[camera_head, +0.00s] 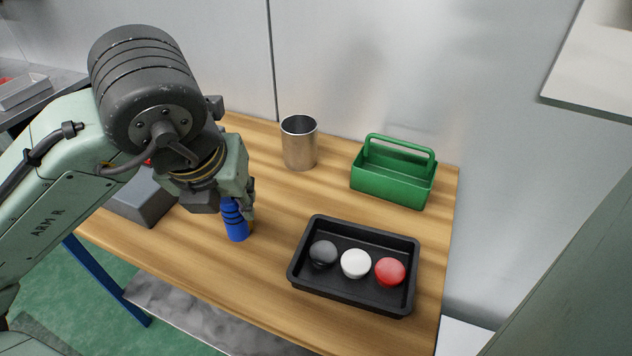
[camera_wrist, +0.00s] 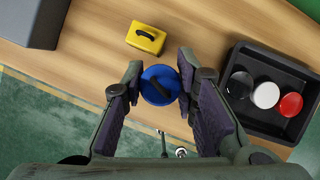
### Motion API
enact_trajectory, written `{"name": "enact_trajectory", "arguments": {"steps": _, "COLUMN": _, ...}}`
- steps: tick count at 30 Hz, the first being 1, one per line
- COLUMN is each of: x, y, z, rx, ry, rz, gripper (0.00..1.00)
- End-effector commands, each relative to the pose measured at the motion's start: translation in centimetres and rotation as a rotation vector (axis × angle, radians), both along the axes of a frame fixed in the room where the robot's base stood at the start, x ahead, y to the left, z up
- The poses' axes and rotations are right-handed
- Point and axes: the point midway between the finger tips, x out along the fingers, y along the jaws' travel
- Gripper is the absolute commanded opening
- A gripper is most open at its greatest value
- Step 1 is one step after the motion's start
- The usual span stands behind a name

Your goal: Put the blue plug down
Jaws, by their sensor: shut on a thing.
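The blue plug (camera_head: 236,224) is a blue cylinder with dark bands near its top. It hangs roughly upright below my gripper (camera_head: 238,200) over the front middle of the wooden table. I cannot tell whether the plug's lower end touches the table. The fingers hide part of its upper end in the head view.
A yellow block (camera_wrist: 146,38) with a dark handle lies close to the plug. A black tray (camera_head: 355,299) holds black, white and red round pieces to the right. A metal cup (camera_head: 299,145), green caddy (camera_head: 391,181) and grey box (camera_head: 143,204) also stand on the table (camera_head: 275,205).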

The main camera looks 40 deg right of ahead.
Motion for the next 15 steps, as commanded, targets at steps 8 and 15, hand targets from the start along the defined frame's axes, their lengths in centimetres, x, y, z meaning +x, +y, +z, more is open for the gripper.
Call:
{"name": "enact_trajectory", "arguments": {"steps": 8, "x": 1.4, "y": -7.4, "z": -1.1, "rx": 0.004, "ry": -0.004, "rz": -0.004, "gripper": 0.00}}
{"name": "enact_trajectory", "arguments": {"steps": 15, "x": 2.5, "y": -12.7, "z": -1.5, "rx": 0.001, "ry": -0.003, "rz": -0.002, "gripper": 0.00}}
